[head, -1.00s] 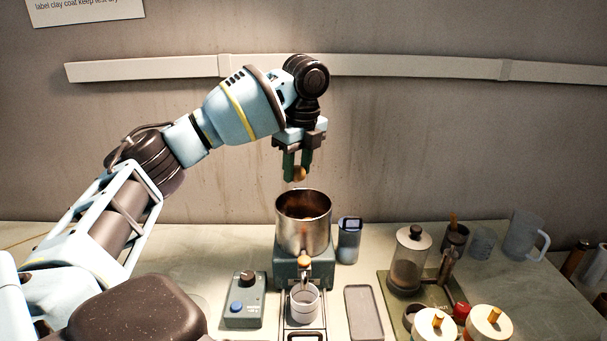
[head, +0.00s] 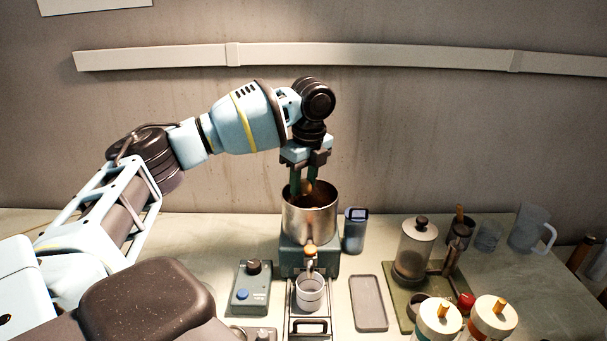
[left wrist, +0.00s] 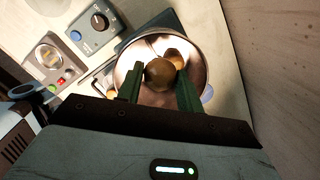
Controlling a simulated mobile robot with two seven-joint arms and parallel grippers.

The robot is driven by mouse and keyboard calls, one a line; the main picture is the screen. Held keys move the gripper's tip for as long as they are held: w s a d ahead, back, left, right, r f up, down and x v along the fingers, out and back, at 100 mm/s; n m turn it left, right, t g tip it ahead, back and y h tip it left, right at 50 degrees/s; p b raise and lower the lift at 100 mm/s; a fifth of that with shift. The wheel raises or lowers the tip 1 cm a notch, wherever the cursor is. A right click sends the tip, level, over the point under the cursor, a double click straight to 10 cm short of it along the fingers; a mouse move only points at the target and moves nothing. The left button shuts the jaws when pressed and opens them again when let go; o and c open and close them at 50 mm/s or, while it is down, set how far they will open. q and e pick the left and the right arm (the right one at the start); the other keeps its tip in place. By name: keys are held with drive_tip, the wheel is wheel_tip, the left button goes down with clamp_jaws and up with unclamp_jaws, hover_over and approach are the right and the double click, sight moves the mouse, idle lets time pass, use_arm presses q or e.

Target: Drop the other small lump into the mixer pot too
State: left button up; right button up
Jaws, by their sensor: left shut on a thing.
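The metal mixer pot (head: 310,220) stands on a grey-green base with a small tap at its front. My left gripper (head: 306,186) points down at the pot's mouth, its green fingertips at rim height. It is shut on a small brown lump (head: 308,187), which also shows between the fingers in the left wrist view (left wrist: 159,74). Another brown lump (left wrist: 175,58) shows inside the pot, just beyond the held one. The pot's shiny inner wall (left wrist: 198,70) surrounds both lumps in that view. My right gripper is not in view.
A white cup (head: 310,292) stands below the tap. A control box with a blue button (head: 250,288) is at left, an empty grey tray (head: 368,303) at right. A grey canister (head: 354,231) stands close beside the pot. A glass press (head: 416,255) and jars stand further right.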

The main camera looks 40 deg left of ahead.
use_arm(q)
drive_tip(key=o, duration=1.1)
drive_tip(key=shift+c, duration=0.2)
wheel_tip(320, 180, up, 8)
drive_tip(key=shift+d, duration=0.45)
drive_tip(key=shift+f, duration=0.15)
